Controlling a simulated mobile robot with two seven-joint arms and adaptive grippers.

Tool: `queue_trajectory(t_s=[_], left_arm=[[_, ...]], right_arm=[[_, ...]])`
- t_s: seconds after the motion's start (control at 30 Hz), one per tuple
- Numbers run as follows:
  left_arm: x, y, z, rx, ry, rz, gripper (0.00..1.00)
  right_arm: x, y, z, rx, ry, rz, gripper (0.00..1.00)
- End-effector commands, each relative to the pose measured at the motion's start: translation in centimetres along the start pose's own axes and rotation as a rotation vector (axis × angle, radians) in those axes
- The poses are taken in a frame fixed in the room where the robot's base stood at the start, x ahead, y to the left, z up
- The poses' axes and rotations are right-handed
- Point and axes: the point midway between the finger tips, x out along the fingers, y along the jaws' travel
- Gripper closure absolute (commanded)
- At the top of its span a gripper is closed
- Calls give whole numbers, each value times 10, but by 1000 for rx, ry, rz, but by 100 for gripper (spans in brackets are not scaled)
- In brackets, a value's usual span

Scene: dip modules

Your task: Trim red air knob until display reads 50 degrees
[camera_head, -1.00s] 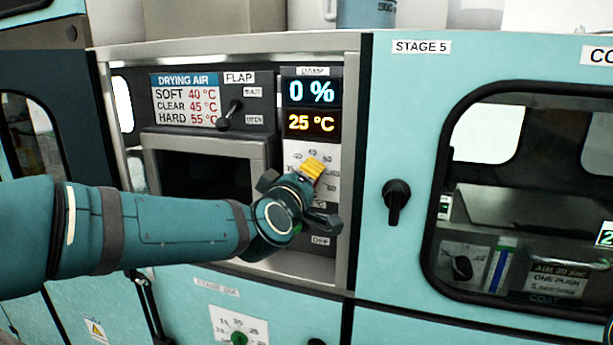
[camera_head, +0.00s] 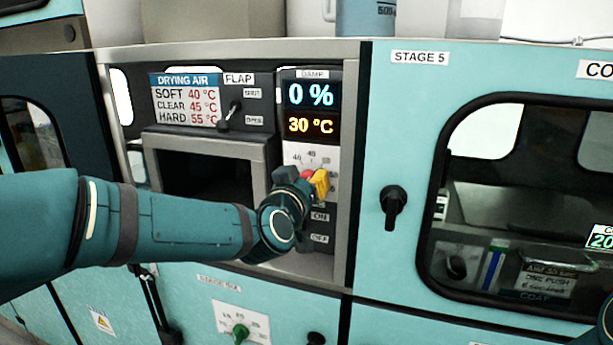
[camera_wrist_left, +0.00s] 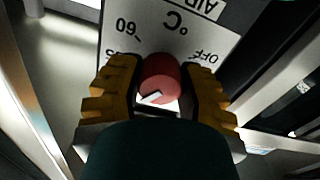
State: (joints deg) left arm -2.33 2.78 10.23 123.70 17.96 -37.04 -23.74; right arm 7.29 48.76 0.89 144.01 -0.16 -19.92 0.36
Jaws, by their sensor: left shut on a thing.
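The red air knob (camera_wrist_left: 160,79) sits on a white dial plate (camera_wrist_left: 205,40) between the yellow fingers of my left gripper (camera_wrist_left: 163,92) in the left wrist view. The fingers are shut on it. In the head view the knob (camera_head: 306,174) shows as a small red patch beside my left gripper (camera_head: 314,184). The dial plate carries printed numbers, partly hidden by my gripper. The orange display (camera_head: 311,125) above the dial reads 30 °C. My right gripper is not in view.
A blue damp display (camera_head: 311,94) reads 0 %. A drying air chart (camera_head: 185,101) lists SOFT 40, CLEAR 45, HARD 55. A black knob (camera_head: 394,197) is on the teal panel at right.

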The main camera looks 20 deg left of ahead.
Motion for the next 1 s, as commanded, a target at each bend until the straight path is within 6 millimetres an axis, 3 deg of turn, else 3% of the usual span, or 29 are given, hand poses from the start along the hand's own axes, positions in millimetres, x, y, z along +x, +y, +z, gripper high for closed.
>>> queue_trajectory(t_s=[0.3,0.77,0.8,0.87,0.9,1.0], left_arm=[[1,0,-6,95,14,-4,98],[1,0,-6,108,16,-4,98],[0,0,-6,108,16,-3,57],[0,0,-6,108,15,-3,36],[0,0,-5,108,13,-3,30],[0,0,-4,108,10,-2,30]], right_arm=[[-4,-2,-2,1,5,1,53],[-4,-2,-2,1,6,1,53],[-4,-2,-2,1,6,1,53],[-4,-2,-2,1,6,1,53],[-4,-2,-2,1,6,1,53],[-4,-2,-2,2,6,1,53]])
